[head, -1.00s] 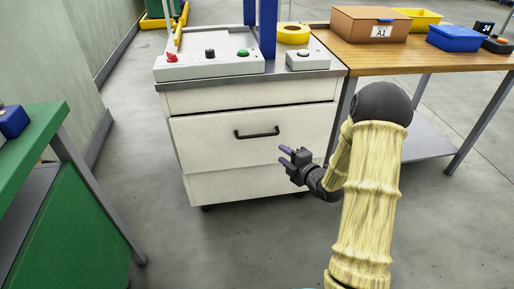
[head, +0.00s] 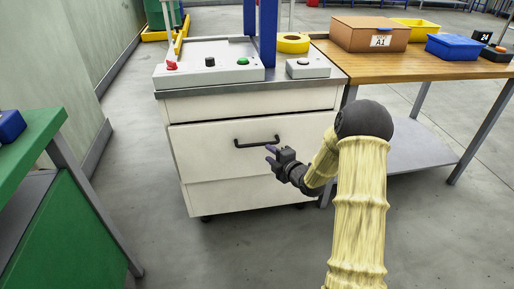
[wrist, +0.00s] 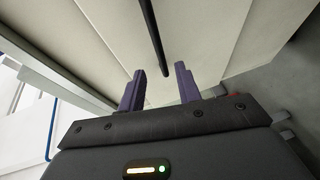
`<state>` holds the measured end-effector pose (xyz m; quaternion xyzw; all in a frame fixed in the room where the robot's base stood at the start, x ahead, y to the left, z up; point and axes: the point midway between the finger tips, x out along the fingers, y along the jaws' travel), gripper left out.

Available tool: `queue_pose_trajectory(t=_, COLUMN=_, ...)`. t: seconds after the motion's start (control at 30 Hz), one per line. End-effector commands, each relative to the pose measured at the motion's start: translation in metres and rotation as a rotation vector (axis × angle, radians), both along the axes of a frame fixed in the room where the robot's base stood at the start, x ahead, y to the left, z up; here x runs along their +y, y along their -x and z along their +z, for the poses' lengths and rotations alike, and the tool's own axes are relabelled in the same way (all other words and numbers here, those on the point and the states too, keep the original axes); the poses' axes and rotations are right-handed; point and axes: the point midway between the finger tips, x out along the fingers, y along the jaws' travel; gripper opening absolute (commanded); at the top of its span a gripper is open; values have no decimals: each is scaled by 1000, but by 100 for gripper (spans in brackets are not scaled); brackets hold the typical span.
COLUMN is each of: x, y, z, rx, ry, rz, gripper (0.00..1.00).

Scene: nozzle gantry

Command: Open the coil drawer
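The coil drawer (head: 215,157) is a wide cream front in the white cabinet, and it looks closed. Its black bar handle (head: 257,142) runs across the upper middle of the front. My gripper (head: 269,155) is in front of the drawer, just below the right part of the handle. In the wrist view, the two purple fingers (wrist: 158,88) stand apart with nothing between them. The black handle (wrist: 153,38) lies ahead, lined up with the gap between the fingers. I cannot tell how far the fingertips are from it.
A wooden table (head: 410,64) with boxes adjoins at right. A green bench (head: 40,135) stands at left. The floor between bench and cabinet is clear.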

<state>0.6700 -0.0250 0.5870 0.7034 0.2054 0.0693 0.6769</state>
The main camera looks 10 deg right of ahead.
Motion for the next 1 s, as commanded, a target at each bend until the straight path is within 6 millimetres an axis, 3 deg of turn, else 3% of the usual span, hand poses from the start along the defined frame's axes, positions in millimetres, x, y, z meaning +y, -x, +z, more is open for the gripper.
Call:
queue_pose_trajectory(t=0.5, x=33, y=-77, z=-16, rx=-2, ry=-1, rz=2, gripper=34)
queue_pose_trajectory(t=0.93, x=36, y=-86, z=-17, rx=0, ry=-1, rz=0, gripper=34)
queue_pose_trajectory(t=1.0, x=36, y=-86, z=-17, rx=0, ry=-1, rz=0, gripper=20)
